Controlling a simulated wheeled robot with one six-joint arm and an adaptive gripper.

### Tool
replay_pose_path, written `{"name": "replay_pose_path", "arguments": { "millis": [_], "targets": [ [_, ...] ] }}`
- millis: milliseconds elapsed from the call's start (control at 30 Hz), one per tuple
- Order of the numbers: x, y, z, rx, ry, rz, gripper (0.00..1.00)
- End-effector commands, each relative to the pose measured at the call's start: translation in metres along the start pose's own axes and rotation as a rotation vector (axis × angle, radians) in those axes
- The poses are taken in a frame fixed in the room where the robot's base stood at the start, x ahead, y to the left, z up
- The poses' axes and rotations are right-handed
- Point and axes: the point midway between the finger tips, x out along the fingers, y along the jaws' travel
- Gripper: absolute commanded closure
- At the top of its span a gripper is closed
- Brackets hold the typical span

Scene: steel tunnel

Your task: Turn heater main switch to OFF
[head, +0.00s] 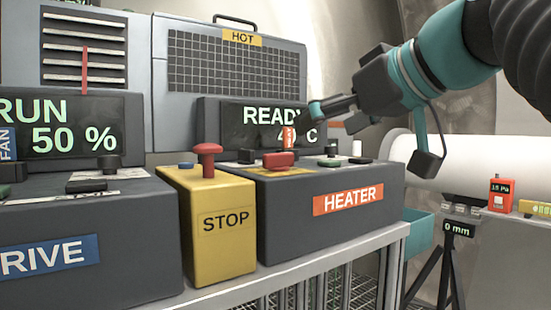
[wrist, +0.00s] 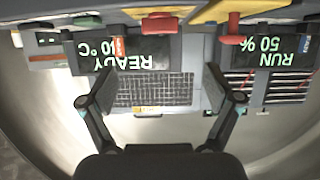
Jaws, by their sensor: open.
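The heater console (head: 340,235) is a dark grey box with an orange HEATER label. On its top a red switch or knob (head: 278,160) sits on a yellow plate. It also shows upside down at the top of the wrist view (wrist: 160,23). I cannot read its position markings. The heater display (head: 262,125) reads READY with a temperature in °C, partly hidden by my gripper in the head view. My gripper (head: 335,114) is open and empty, above and right of the red switch, apart from it. In the wrist view both fingers spread wide (wrist: 159,90).
A yellow STOP box (head: 218,230) with a red mushroom button (head: 208,155) stands left of the heater console. A green control (head: 330,162) and black knobs lie near the red switch. A grey grille unit marked HOT (head: 240,62) rises behind.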

Motion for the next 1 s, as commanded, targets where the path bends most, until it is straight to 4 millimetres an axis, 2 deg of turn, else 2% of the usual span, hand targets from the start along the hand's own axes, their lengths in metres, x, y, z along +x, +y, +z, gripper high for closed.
{"name": "replay_pose_path", "arguments": {
  "millis": [267,733,1000],
  "targets": [
    [0.028,-0.002,0.000,-0.002,-0.001,-0.005,0.10],
    [0.110,-0.001,0.001,0.000,-0.004,-0.003,0.10],
    [0.134,0.000,0.000,0.000,-0.001,0.001,0.10]
  ]
}}
